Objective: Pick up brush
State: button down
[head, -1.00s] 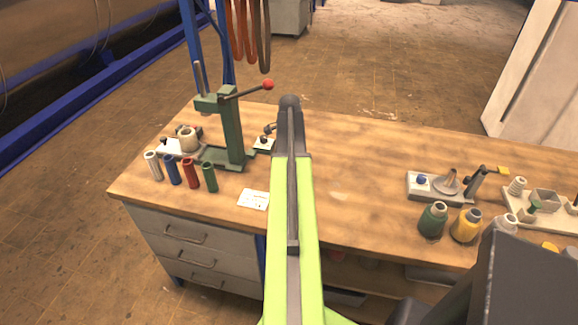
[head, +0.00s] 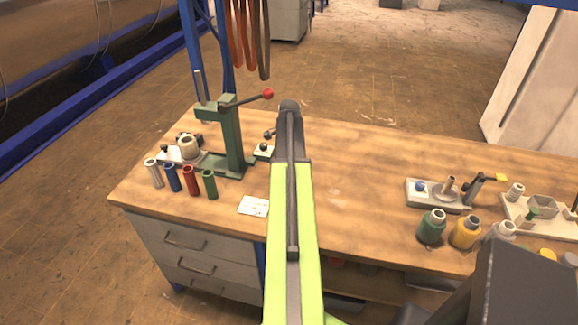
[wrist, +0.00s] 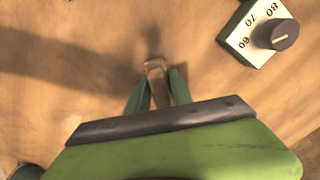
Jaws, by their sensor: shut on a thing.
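In the wrist view, my gripper (wrist: 157,88) has its two dark green fingers shut on a narrow tan piece, which I take to be the brush (wrist: 155,68). Its top end shows between and beyond the fingertips, over the wooden bench top. The rest of it is hidden by the fingers and the gripper body. In the head view, my lime-green arm reaches out over the bench and hides the fingers and the brush. I cannot tell how far the brush is from the wood.
A white-topped box with a dial (wrist: 262,30) is at upper right in the wrist view. The wooden bench (head: 370,170) carries a green press (head: 230,135), several coloured tubes (head: 191,181) and a white card (head: 254,206) on the left.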

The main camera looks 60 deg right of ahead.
jog(key=r+p, duration=0.2)
jog(key=s+r+p, duration=0.1)
jog(key=r, duration=0.1)
jog(key=shift+s+d+r+p, duration=0.1)
jog(key=shift+d+r+p, duration=0.05)
jog(key=shift+r+p, duration=0.15)
jog(key=s+d+r+p, duration=0.3)
jog(key=s+r+p, duration=0.2)
jog(key=s, duration=0.5)
jog(key=shift+r+p, duration=0.2)
jog(key=shift+p, duration=0.1)
jog(key=shift+d, duration=0.1)
